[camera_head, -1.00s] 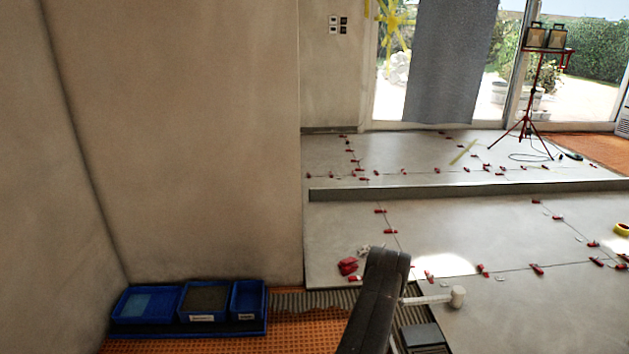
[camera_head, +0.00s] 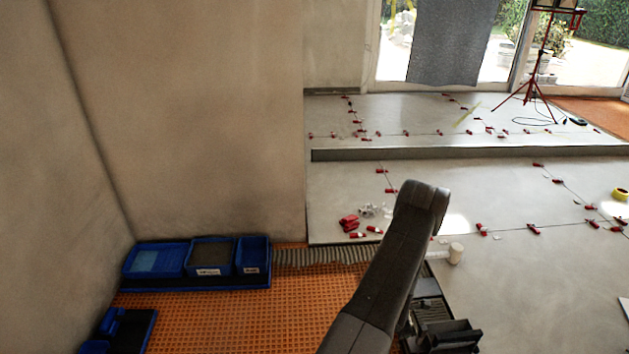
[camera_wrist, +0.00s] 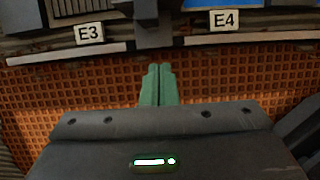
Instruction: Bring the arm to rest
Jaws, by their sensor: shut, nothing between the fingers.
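My gripper (camera_wrist: 158,86) shows in the wrist view as two green fingers pressed together, with nothing between them. It points over the orange matting (camera_wrist: 85,92), just short of a dark ledge with the white labels E3 (camera_wrist: 89,32) and E4 (camera_wrist: 222,20). In the head view my dark arm rises from the bottom middle and bends at the top. My gripper is hidden there.
Blue bins (camera_head: 154,261) stand against the wall at left, with another blue holder (camera_head: 124,331) nearer. Orange matting (camera_head: 230,310) lies between them and my arm. A white-headed mallet (camera_head: 456,253) and red clips (camera_head: 349,223) lie on the grey tiles (camera_head: 500,280) beyond.

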